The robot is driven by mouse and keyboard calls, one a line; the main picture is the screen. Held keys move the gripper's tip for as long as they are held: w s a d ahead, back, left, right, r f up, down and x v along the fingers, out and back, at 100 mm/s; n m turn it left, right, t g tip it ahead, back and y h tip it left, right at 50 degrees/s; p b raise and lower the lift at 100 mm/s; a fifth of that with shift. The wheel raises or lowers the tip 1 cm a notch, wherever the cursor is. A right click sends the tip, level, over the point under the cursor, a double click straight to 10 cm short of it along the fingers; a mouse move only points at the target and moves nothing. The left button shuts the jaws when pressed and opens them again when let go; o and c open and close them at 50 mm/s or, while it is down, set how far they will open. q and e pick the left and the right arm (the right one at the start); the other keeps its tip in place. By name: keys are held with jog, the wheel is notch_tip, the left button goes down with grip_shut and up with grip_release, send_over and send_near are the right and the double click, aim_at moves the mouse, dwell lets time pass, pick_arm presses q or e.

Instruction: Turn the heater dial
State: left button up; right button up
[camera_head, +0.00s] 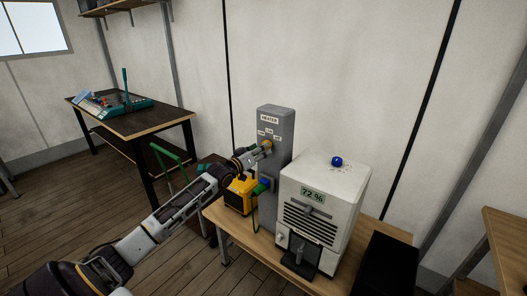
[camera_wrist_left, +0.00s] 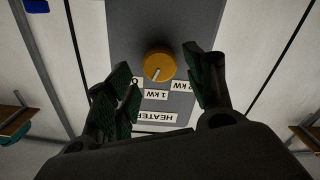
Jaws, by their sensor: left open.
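The heater (camera_head: 272,170) is a tall grey box with a HEATER label near its top, standing at the back of the wooden table. Its dial is a round orange knob (camera_wrist_left: 158,66) in the left wrist view. A light pointer mark on the knob points roughly toward the 1 kW label (camera_wrist_left: 157,95); a 2 kW label lies to the right and a partly hidden label to the left. My left gripper (camera_head: 264,149) is in front of the dial. In the wrist view its open fingers (camera_wrist_left: 158,70) stand on either side of the knob, with gaps on both sides. My right gripper is out of view.
A white appliance (camera_head: 318,217) reading 72 %, with a blue ball (camera_head: 337,161) on top, stands right of the heater. A yellow box (camera_head: 239,196) is below my left wrist. A black box (camera_head: 387,264) is at front right. A workbench (camera_head: 140,118) stands far left.

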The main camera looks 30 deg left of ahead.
pick_arm(q)
jog(key=shift+w+d+f+b, duration=0.1)
jog(key=shift+w+b, duration=0.85)
jog(key=shift+w, duration=0.45)
jog(key=c, duration=0.6)
jog(key=n, duration=1.4)
jog(key=shift+o, duration=1.4)
jog(key=shift+n, duration=0.4)
jog(key=o, duration=0.5)
jog(key=shift+s, duration=0.1)
jog(key=shift+o, duration=0.2)
